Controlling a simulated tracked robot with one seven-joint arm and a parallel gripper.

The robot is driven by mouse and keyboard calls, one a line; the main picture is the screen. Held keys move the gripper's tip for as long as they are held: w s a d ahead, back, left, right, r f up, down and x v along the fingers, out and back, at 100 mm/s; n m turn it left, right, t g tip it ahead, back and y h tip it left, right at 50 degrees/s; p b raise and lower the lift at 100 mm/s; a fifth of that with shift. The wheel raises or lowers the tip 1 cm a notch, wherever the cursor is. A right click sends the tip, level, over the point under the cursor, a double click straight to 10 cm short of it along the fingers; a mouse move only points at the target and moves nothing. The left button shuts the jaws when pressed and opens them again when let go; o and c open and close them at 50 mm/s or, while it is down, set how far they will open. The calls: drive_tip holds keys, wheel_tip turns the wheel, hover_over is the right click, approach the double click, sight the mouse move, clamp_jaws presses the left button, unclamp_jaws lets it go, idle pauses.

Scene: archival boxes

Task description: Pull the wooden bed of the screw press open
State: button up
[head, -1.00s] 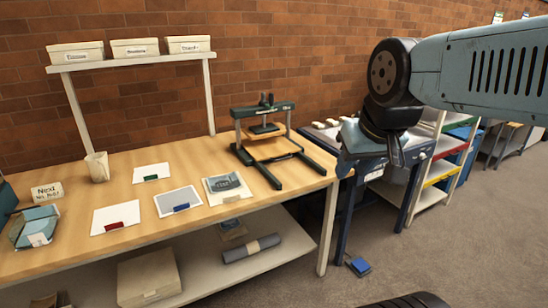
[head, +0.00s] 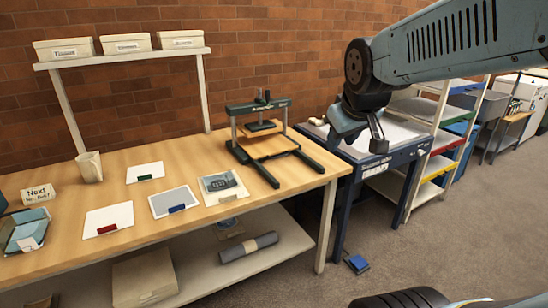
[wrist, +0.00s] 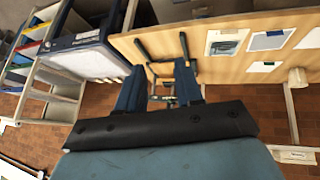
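The screw press (head: 233,121) stands near the right end of the wooden table, with a dark green crossbar, grey posts and a central screw. Its pale wooden bed (head: 272,148) lies between the dark rails under the platen. My gripper (head: 362,133) is to the right of the press, apart from it, over the side of the blue-framed table. In the wrist view, the two blue fingers of my gripper (wrist: 160,85) are spread with nothing held. The press (wrist: 184,46) shows beyond them, partly hidden by the fingers; its bed is hard to make out there.
Sheets with coloured tabs (head: 109,219) and a framed print (head: 222,187) lie left of the press. A blue-framed table (head: 395,157) and a shelf rack (head: 436,165) stand to the right. Labelled boxes (head: 127,43) sit on the raised shelf.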

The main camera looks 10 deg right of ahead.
drive_tip(key=w+d+f+n+t, duration=0.1)
drive_tip(key=w+f+n, duration=0.2)
drive_tip(key=w, duration=0.6)
drive_tip(key=w+d+f+n+t, duration=0.15)
drive_tip(key=w+f+n, duration=0.25)
drive_tip(key=w, duration=0.5)
drive_tip(key=w+f+n+t, duration=0.1)
drive_tip(key=w+f+n, duration=0.2)
drive_tip(key=w, duration=0.7)
drive_tip(key=w+f+n+t+y, duration=0.25)
drive_tip(key=w+f+n, duration=0.25)
drive_tip(key=w+f, duration=0.45)
drive_tip(key=n+t+y, duration=0.2)
drive_tip(key=n+y, duration=0.1)
drive_tip(key=n, duration=0.1)
approach(281, 165)
drive_tip(key=s+r, duration=0.1)
drive_tip(key=s+d+r, duration=0.1)
drive_tip(key=r, duration=0.1)
drive_tip(key=s+r, duration=0.1)
drive_tip(key=r, duration=0.1)
drive_tip(key=shift+s+d+r, duration=0.2)
drive_tip(key=shift+s+r, duration=0.05)
drive_tip(key=shift+s, duration=0.15)
drive_tip(key=shift+w+f, duration=0.1)
drive_tip(key=shift+f, duration=0.35)
drive_tip(key=x, duration=1.4)
drive_tip(key=shift+c, duration=0.3)
clamp_jaws()
